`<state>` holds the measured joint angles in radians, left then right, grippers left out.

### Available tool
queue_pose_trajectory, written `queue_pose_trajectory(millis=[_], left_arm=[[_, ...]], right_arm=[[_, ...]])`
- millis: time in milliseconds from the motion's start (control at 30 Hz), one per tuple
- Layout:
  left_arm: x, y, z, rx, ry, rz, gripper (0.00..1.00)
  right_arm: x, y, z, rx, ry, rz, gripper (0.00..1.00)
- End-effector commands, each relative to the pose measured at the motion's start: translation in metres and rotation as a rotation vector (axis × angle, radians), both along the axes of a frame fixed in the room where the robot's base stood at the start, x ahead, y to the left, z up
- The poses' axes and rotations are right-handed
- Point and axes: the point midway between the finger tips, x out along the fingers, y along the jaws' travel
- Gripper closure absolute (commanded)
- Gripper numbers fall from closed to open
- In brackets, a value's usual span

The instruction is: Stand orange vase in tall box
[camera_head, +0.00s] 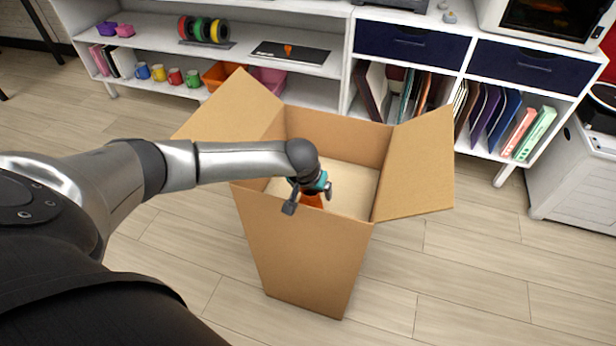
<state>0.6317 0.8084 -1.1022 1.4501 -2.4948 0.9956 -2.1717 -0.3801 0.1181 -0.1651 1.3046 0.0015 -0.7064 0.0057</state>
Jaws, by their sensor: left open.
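A tall open cardboard box (305,255) stands on the floor in the middle of the view, its flaps spread outward. The orange vase (312,201) shows only in part inside the box opening, below my left gripper (309,197). My left arm reaches in from the left over the box's rim. The left gripper is open and points down, with its fingers on either side of the visible part of the vase. The vase's lower part is hidden by the box's front wall, so I cannot tell whether it touches the bottom. My right gripper is not in view.
A white shelf unit (340,75) stands behind the box with mugs, spools, folders and bins. A small orange object (288,49) lies on a dark mat there. A white cabinet (575,180) is at the right. The wooden floor right of the box is clear.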

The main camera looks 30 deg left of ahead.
Motion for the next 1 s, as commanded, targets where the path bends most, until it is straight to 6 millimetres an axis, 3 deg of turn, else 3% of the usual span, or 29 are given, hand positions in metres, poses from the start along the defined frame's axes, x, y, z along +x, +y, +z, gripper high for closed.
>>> queue_pose_trajectory(millis=[500,1000], left_arm=[[-0.021,-0.004,0.053,0.001,-0.001,-0.001,0.11],[-0.039,-0.008,0.098,0.002,0.0,0.001,0.11]], right_arm=[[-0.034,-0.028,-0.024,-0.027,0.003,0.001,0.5],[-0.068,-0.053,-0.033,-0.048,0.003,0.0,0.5]])
